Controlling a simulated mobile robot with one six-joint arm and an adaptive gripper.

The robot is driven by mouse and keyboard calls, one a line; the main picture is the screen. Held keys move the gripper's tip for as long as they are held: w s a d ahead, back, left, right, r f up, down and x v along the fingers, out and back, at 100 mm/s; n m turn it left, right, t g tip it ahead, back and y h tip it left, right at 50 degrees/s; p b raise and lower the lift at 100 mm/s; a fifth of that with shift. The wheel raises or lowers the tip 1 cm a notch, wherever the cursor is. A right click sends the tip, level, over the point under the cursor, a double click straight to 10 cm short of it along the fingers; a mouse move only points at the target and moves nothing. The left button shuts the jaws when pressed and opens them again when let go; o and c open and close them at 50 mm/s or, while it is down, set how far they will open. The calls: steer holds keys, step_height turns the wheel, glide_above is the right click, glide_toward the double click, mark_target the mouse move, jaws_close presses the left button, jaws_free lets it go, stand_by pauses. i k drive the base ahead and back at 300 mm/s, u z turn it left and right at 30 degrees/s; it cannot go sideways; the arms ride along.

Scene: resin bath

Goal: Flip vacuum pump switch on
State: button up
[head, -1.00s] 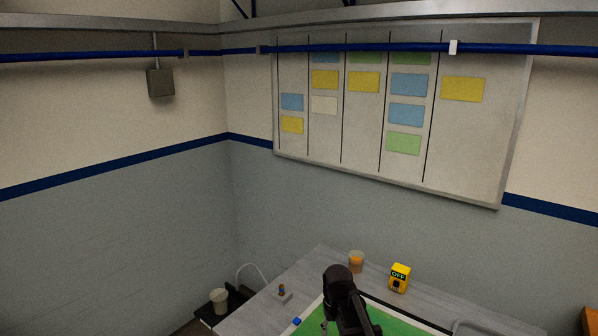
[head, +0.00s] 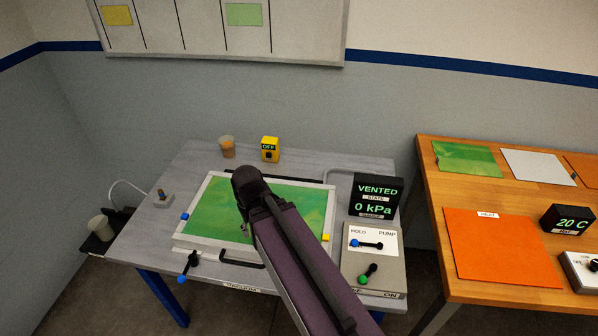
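A light grey control box (head: 394,270) stands at the right of the grey table. On it, a short lever with a green knob (head: 363,280) points down-left, towards a partly hidden label; "ON" is at its right. Above, a lever with a blue knob (head: 354,243) has the knob on the "HOLD" side, away from "PUMP". A yellow box (head: 270,149) reading "OFF", with a black switch-like part, stands at the table's back. I cannot tell which is the vacuum pump switch. My arm crosses the green-topped frame; my gripper is mostly hidden behind it, its fingers unclear.
A black display (head: 376,196) reads "VENTED" and "0 kPa". The pale frame (head: 204,244) has a front handle and a blue-knobbed lever (head: 183,278). A wooden table (head: 435,232) with an orange mat (head: 505,248) is at the right.

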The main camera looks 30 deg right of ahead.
mark_target(363, 279)
steer(key=u, duration=0.1)
steer(key=k, duration=1.05)
steer(key=z, duration=0.7)
steer(key=i, duration=0.9)
steer(key=z, duration=0.15)
